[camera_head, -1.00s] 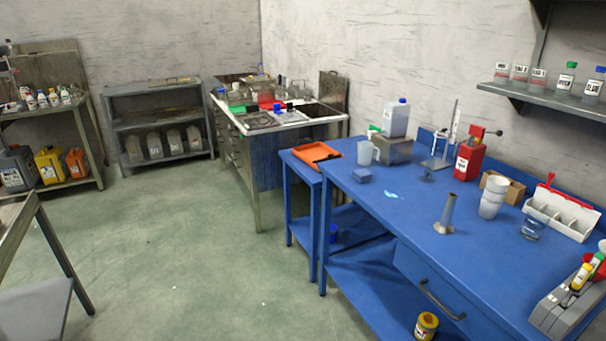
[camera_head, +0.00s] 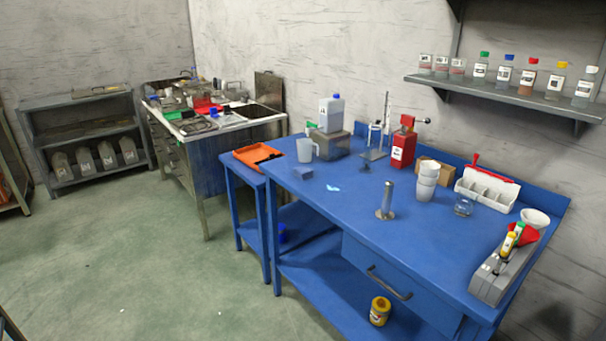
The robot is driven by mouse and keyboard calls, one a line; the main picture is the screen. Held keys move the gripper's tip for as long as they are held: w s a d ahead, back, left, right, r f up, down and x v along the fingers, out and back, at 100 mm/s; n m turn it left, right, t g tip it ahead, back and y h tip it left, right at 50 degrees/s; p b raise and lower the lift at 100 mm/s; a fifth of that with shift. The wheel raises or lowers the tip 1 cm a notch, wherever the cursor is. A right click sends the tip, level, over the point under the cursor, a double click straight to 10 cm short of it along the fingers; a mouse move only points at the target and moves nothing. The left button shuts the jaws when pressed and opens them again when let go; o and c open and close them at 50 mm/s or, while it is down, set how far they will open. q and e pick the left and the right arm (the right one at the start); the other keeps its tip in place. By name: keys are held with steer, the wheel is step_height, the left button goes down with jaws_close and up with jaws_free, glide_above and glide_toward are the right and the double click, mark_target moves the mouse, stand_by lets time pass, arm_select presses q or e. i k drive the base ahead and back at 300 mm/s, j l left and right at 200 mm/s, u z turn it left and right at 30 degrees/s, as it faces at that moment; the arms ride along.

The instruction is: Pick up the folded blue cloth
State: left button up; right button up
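A small, flat blue item (camera_head: 303,174) that looks like the folded blue cloth lies on the blue workbench (camera_head: 340,220), near its far left end. It is just in front of a translucent pitcher (camera_head: 305,150). It is small in view, so its folds cannot be made out. A light-blue scrap (camera_head: 332,188) lies to its right. Neither of my grippers shows in this view.
Behind the cloth stands a grey box (camera_head: 333,145) with a jug (camera_head: 330,112) on it. A metal cylinder (camera_head: 386,202) and stacked white cups (camera_head: 427,182) stand to the right. An orange tray (camera_head: 258,155) is at left. The green floor left of the bench is clear.

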mark_target(303, 172)
steer(key=i+l+u, duration=0.1)
steer(key=i+u, duration=0.15)
steer(key=i, duration=0.15)
steer(key=i+l+u, duration=0.25)
steer(key=i, duration=0.15)
steer(key=i+l+u, duration=0.25)
steer(key=i, duration=0.15)
steer(key=j, duration=0.1)
